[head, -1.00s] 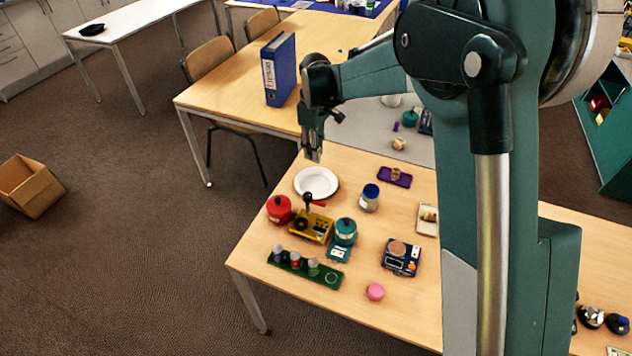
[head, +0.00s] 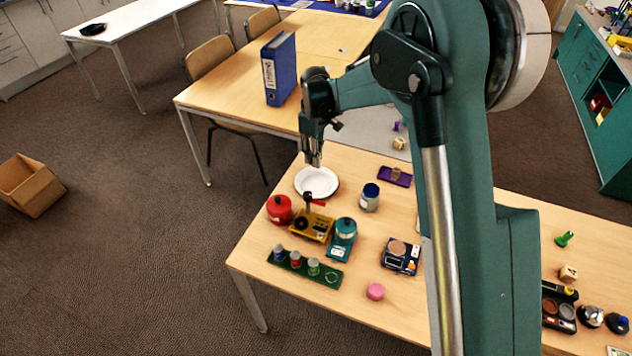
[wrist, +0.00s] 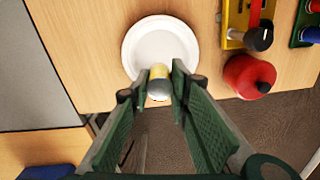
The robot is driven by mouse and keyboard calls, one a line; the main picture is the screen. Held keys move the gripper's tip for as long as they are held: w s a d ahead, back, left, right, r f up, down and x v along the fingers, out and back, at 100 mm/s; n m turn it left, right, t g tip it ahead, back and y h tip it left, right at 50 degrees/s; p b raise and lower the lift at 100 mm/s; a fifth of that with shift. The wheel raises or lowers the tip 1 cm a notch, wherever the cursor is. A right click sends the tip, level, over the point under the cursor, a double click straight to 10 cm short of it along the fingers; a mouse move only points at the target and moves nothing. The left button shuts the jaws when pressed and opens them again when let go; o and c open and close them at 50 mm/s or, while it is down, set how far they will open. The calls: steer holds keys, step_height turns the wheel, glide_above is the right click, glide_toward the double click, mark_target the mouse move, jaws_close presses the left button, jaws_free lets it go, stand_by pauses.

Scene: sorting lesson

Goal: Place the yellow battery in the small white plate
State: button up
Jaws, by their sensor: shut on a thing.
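The small white plate (head: 323,184) lies on the wooden table near its back left edge. In the wrist view the plate (wrist: 150,38) is at the top centre, and it looks empty where it shows. My gripper (head: 313,158) is above the plate's far edge in the head view. In the wrist view my gripper (wrist: 161,84) is shut on the yellow battery (wrist: 158,73), which has a yellow side and a silvery end. The battery overlaps the plate's near rim in that view; its height above the plate is hard to tell.
A red pot (head: 279,210) and a yellow device with a black lever (head: 312,228) stand close to the plate. A jar with a blue lid (head: 369,198) and a purple tray (head: 395,176) are to its right. A blue binder (head: 280,70) stands on the table behind.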

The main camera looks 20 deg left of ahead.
steer(key=shift+f, duration=0.1)
steer(key=b, duration=0.1)
glide_above(316, 184)
steer(key=shift+w+a+f, duration=0.1)
steer(key=shift+f, duration=2.9)
steer(key=shift+f+b, duration=0.45)
steer(key=shift+f, duration=1.45)
steer(key=shift+f, duration=0.2)
steer(key=o, duration=0.9)
steer(key=shift+r, duration=0.2)
step_height(316, 184, up, 12)
steer(key=shift+r+p, duration=0.1)
steer(key=shift+p, duration=1.05)
